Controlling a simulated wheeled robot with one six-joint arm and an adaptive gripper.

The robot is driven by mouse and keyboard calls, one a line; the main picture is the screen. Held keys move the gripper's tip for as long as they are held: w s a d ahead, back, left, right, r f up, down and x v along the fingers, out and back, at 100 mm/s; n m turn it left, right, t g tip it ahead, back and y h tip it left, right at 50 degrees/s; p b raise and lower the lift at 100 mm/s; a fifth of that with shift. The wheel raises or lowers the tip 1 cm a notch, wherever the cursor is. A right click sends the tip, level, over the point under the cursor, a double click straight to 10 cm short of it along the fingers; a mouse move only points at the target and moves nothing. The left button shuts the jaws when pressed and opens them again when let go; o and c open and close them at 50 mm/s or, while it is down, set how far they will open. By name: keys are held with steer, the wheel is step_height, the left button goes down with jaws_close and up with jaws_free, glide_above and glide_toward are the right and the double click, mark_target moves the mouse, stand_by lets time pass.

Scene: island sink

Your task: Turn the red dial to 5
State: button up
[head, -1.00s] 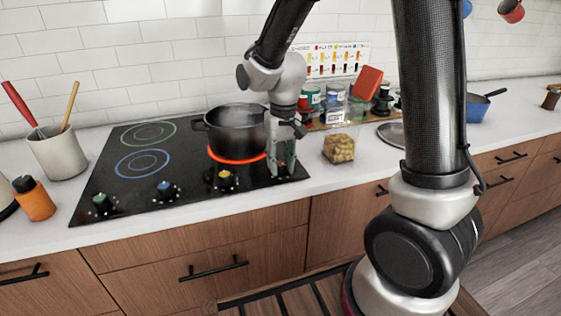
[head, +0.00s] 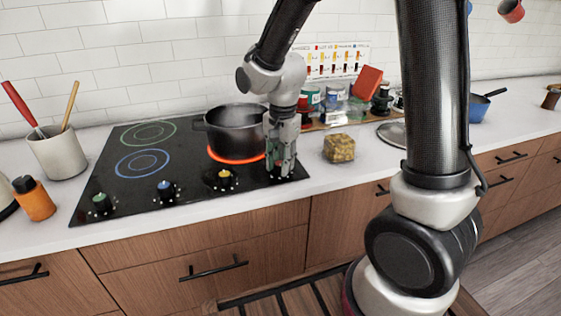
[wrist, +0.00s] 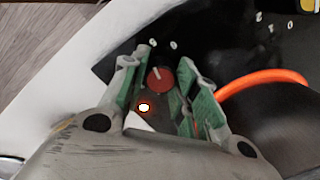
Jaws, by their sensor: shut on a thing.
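The red dial (wrist: 160,79) shows in the wrist view between my two green-padded fingertips, with a thin pale line on its top. My gripper (wrist: 158,88) is shut on it from above. In the head view my gripper (head: 281,172) points down at the front right corner of the black cooktop (head: 196,202), and its fingers hide the red dial there. White marks sit on the panel around the dial, too small to read. A small bright light (wrist: 144,107) shows on the panel beside the dial.
A dark pot (head: 232,132) stands on the glowing orange ring, close to the left of my gripper. Yellow (head: 224,178), blue (head: 166,190) and green (head: 102,204) dials line the cooktop's front. A jar (head: 339,148) stands to the right on the white counter.

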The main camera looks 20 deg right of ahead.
steer(key=shift+m, duration=0.9)
steer(key=o, duration=1)
steer(key=shift+r, duration=0.1)
steer(key=r, duration=1.1)
steer(key=shift+s+d+r, duration=0.1)
steer(key=shift+s+r, duration=0.15)
steer(key=shift+r, duration=0.15)
